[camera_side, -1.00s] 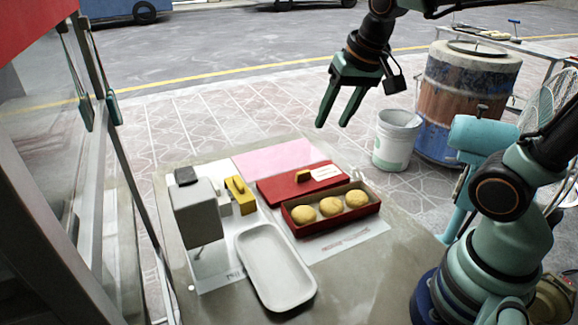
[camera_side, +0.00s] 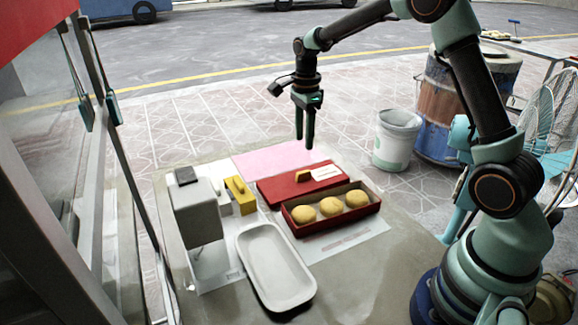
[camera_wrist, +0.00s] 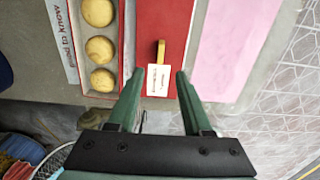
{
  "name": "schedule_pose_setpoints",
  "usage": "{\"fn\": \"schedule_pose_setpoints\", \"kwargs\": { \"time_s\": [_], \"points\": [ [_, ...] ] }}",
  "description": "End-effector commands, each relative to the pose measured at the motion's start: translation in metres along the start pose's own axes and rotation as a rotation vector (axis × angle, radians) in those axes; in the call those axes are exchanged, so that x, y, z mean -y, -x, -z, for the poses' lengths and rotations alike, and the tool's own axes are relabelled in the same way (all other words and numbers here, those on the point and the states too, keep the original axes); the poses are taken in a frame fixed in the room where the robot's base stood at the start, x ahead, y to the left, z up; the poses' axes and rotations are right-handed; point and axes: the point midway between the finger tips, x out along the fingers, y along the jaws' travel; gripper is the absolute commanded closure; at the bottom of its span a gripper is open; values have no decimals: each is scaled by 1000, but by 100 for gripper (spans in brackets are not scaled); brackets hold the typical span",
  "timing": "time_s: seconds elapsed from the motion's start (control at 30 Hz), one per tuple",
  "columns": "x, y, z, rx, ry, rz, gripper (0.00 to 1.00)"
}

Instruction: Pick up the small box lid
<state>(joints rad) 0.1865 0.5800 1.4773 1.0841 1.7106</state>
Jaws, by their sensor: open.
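A flat red lid (camera_side: 281,187) with a small yellow handle (camera_side: 303,175) and a white label lies on the table behind an open red box (camera_side: 332,219) of round buns. In the wrist view, the lid (camera_wrist: 165,30) runs upright in the picture, with its handle (camera_wrist: 161,50) and label (camera_wrist: 160,80) near its lower part. My gripper (camera_side: 304,146) hangs above the lid's far side, pointing down and apart from it. In the wrist view, my gripper (camera_wrist: 159,76) is open and empty, its fingertips on either side of the label.
A white tray (camera_side: 243,262) lies in front of the bun box. A grey box-shaped device (camera_side: 197,212) and a yellow block (camera_side: 240,196) stand to the left. A pink sheet (camera_side: 270,158) lies behind the lid. A bucket (camera_side: 396,140) stands beyond the table.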

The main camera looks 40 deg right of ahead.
Motion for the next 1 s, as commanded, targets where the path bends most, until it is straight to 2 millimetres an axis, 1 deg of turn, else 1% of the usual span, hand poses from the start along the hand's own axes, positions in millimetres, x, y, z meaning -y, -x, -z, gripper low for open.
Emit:
{"fn": "schedule_pose_setpoints", "kwargs": {
  "time_s": [0.2, 0.3, 0.57, 0.8, 0.9, 1.0],
  "points": [
    [-1, -38, 0, -1, 1, -5, 50],
    [-1, -51, 0, -1, 2, -4, 50],
    [0, -69, 1, 0, 3, -3, 50],
    [1, -103, 3, 0, 3, -3, 50],
    [1, -111, 3, 0, 3, -2, 50],
    [2, -114, 3, 0, 4, 0, 50]
  ]
}}
